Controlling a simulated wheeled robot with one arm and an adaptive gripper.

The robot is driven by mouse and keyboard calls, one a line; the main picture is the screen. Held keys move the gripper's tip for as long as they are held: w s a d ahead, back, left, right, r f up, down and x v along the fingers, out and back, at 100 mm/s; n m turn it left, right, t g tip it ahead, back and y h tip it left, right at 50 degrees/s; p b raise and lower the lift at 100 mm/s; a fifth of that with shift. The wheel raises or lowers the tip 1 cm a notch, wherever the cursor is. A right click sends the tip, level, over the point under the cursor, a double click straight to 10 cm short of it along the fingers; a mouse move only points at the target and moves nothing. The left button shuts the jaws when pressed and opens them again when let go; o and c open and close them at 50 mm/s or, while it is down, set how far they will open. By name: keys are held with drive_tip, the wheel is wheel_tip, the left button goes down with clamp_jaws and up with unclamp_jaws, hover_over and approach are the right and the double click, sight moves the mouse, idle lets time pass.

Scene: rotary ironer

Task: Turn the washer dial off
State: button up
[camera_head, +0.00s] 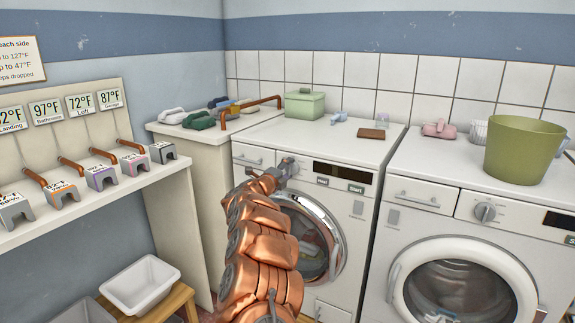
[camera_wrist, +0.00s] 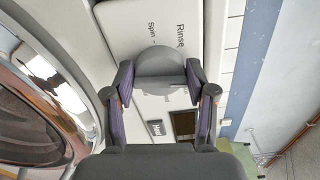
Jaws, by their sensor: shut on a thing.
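The washer dial (camera_wrist: 160,62) is a round grey knob on the white control panel, with the printed words "Rinse" and "Spin" beside it in the wrist view. My gripper (camera_wrist: 160,80) has a finger on each side of the dial and is shut on it. In the head view my copper arm reaches to the panel of the left machine (camera_head: 346,207), and my gripper (camera_head: 288,166) covers most of the dial there. The dial's exact pointer setting cannot be read. A dark display (camera_head: 342,172) and a button marked "Start" (camera_head: 357,188) lie to its right.
A second white machine (camera_head: 420,215) with its own dial (camera_head: 485,212) stands to the right, bearing a green bucket (camera_head: 522,150). A green box (camera_head: 304,104) and brown block (camera_head: 373,134) sit on the left machine. A shelf (camera_head: 90,200) with tagged clamps is at left.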

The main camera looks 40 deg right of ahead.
drive_tip(key=shift+n+p, duration=0.45)
drive_tip(key=shift+n, duration=0.25)
drive_tip(key=o, duration=1.1)
drive_tip(key=shift+o, duration=0.2)
drive_tip(key=shift+a, duration=0.1)
drive_tip(key=v, duration=1.2)
